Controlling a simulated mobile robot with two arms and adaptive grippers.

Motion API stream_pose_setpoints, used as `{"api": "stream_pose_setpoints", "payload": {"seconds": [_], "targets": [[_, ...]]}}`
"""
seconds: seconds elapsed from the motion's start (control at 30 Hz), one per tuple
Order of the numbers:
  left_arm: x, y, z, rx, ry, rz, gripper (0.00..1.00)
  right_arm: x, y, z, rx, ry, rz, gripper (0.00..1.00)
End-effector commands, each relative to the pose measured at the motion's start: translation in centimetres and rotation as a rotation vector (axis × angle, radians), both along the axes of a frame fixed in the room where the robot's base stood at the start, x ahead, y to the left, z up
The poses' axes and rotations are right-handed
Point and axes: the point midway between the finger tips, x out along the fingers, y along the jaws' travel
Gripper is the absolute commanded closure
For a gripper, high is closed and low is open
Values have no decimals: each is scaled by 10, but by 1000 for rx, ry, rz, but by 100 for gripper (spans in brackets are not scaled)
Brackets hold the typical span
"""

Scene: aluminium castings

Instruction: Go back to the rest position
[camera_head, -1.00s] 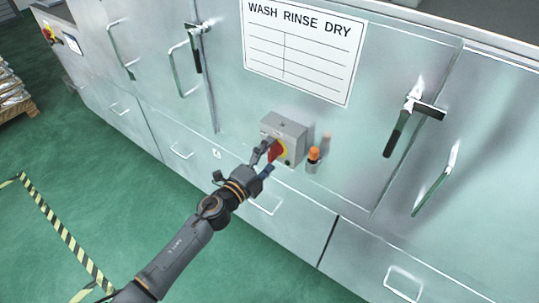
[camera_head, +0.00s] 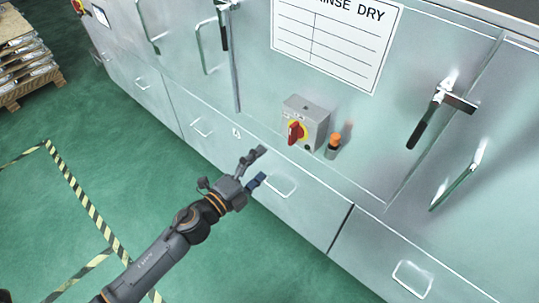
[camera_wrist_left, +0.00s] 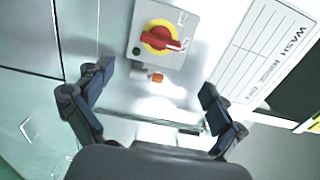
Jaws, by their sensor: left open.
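My left gripper (camera_head: 257,167) is open and empty, in front of the machine's lower drawers and apart from them. Its two spread fingers also show in the left wrist view (camera_wrist_left: 158,82). A grey switch box (camera_head: 310,115) with a red rotary handle (camera_head: 294,132) on a yellow disc sits on the machine front, up and right of the gripper. In the left wrist view the red handle (camera_wrist_left: 160,38) lies beyond the fingers with clear space between. An orange-topped lamp or button (camera_head: 335,140) sits beside the box. My right gripper does not show.
The metal washing machine (camera_head: 250,90) has protruding door handles (camera_head: 429,117) and drawer pulls (camera_head: 412,279). A sign (camera_head: 335,38) is on its front. Green floor (camera_head: 110,165) with striped tape (camera_head: 75,190) lies clear at left. A loaded pallet (camera_head: 35,85) stands at upper left.

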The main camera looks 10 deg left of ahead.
Motion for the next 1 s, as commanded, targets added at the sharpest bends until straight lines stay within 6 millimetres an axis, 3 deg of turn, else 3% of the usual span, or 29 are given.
{"api": "stream_pose_setpoints", "payload": {"seconds": [0.53, 0.67, 0.77, 0.87, 1.0], "targets": [[-2, 1, 0, -1, 1, 0, 6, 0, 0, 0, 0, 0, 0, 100], [1, 8, -17, -19, 48, 26, 6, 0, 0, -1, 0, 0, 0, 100], [5, 25, -59, -66, 162, 94, 6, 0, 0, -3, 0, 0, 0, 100], [3, 53, -124, -141, 338, 205, 6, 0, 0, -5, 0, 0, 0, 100], [-23, 93, -221, -257, 596, 389, 6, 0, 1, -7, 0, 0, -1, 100]]}}
